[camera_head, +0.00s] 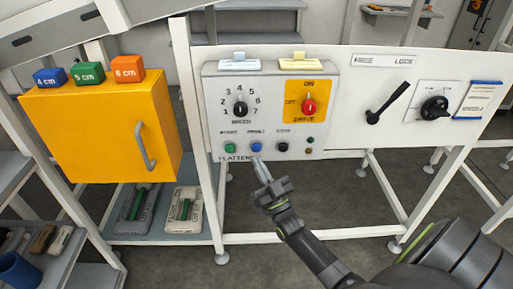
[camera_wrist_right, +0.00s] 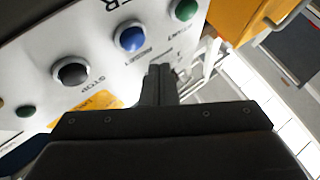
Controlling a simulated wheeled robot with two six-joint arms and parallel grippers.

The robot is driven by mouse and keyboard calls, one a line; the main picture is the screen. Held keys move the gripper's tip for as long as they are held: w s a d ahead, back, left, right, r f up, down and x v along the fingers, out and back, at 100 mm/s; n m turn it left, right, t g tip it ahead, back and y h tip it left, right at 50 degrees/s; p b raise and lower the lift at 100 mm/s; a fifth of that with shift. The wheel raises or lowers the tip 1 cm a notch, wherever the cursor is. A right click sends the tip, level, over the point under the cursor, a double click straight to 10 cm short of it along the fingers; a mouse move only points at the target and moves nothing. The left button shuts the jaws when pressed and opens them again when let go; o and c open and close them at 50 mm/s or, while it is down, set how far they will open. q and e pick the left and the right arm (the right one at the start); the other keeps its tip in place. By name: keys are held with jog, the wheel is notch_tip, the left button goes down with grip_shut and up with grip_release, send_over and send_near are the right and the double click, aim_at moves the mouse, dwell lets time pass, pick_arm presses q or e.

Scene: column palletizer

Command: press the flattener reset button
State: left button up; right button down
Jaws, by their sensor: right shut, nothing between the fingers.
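The flattener reset button is the blue button (camera_head: 256,146) in the lower row of the grey control box (camera_head: 215,105), between a green start button (camera_head: 230,148) and a black stop button (camera_head: 282,146). My right gripper (camera_head: 258,163) is shut and empty, its fingertips just below the blue button in the head view. In the right wrist view the blue button (camera_wrist_right: 131,37) shows past the shut fingertips (camera_wrist_right: 160,70), up and to their left, with a gap in the picture. I cannot tell whether they touch the panel. My left gripper is not in view.
A speed knob (camera_head: 240,108) and a red drive knob (camera_head: 309,107) sit above the buttons. A lock lever (camera_head: 388,103) is to the right. A yellow cabinet (camera_head: 100,130) with colored blocks on top stands at left. The floor below the panel is open between white frame legs.

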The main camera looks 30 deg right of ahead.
jog(key=s, duration=0.1)
jog(key=s+a, duration=0.1)
jog(key=shift+s+a+p, duration=0.3)
jog(key=shift+s+p, duration=0.05)
jog(key=shift+p, duration=0.05)
dwell(0.6)
